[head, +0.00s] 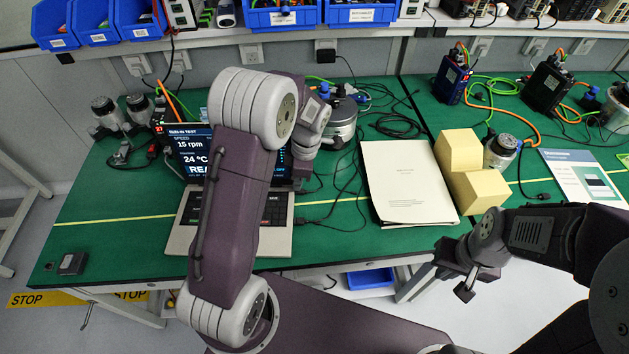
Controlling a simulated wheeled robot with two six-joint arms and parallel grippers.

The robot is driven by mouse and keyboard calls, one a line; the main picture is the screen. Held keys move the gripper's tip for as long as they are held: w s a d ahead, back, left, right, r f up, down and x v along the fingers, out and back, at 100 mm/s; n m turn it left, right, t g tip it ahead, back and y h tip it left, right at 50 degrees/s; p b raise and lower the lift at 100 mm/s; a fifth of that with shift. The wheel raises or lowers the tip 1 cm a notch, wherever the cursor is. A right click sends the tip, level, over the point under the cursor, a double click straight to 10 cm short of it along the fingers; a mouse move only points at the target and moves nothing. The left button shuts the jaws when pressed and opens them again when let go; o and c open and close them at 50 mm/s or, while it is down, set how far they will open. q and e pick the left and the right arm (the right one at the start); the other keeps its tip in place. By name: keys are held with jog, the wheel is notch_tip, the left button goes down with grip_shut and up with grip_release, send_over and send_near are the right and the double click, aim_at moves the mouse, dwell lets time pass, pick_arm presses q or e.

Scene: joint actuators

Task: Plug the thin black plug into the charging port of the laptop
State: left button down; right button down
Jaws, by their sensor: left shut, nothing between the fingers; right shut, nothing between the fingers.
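The open laptop (277,240) stands on the green table at left, its screen (190,150) lit with text. My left arm crosses in front and hides much of its screen and keyboard. A thin black cable with a small dark end (301,221) lies at the laptop's right edge; I cannot tell whether it is in a port. My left gripper (300,182) is shut and empty by the screen's right side, partly hidden by its wrist. My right gripper (466,290) is shut and empty, in front of the table's front edge, far from the laptop.
A paper folder (408,185) lies right of the laptop, beside yellow blocks (476,187). Motors, black cables (395,125) and blue and black drive boxes (452,80) stand at the back. Blue bins (285,16) line the shelf. The table's front left is mostly clear.

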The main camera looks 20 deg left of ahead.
pick_arm(q)
jog(key=shift+d+f+b, duration=0.1)
jog(key=shift+f+b, duration=0.2)
jog(key=shift+f, duration=0.45)
jog(key=shift+s, duration=0.15)
jog(key=shift+d, duration=0.1)
jog(key=shift+d, duration=0.25)
jog(key=shift+f, duration=0.1)
